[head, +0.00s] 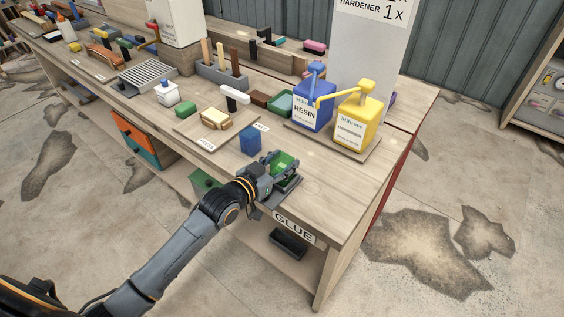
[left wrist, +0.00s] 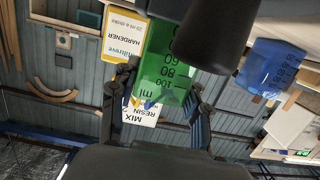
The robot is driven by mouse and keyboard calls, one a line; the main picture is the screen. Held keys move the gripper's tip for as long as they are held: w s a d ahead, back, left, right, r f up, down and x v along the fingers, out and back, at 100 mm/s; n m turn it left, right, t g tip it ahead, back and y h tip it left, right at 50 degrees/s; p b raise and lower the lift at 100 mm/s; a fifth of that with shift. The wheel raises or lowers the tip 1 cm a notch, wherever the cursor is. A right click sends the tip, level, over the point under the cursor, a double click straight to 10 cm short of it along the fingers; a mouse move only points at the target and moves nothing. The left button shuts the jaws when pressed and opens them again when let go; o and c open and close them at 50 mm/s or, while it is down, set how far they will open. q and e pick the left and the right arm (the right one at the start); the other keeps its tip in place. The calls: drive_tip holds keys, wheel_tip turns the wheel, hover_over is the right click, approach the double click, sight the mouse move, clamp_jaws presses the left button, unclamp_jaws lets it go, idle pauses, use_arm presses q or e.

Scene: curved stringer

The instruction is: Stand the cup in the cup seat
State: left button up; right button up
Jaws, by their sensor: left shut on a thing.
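My left gripper (head: 272,170) is shut on a green translucent cup (head: 286,160) near the front right of the bench, beside the GLUE label. In the left wrist view, which is upside down, the green cup (left wrist: 163,72) shows its ml markings between the two fingers of my left gripper (left wrist: 160,105). A dark grey piece (head: 290,184), perhaps the cup seat, shows under the cup and is mostly hidden by the gripper. I cannot tell whether the cup touches it. My right gripper is not in view.
A blue cup (head: 250,140) stands just left of the gripper; it also shows in the left wrist view (left wrist: 270,68). The blue resin jug (head: 312,112) and yellow hardener jug (head: 357,122) stand behind on a board. The bench to the right of the gripper is clear.

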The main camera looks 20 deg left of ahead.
use_arm(q)
drive_tip(key=shift+f, duration=0.25)
drive_tip(key=shift+f, duration=0.2)
drive_tip(key=o, duration=0.9)
drive_tip(key=shift+o, duration=0.2)
drive_tip(key=shift+r, duration=0.15)
drive_tip(key=b+v, duration=0.1)
drive_tip(key=v, duration=1.1)
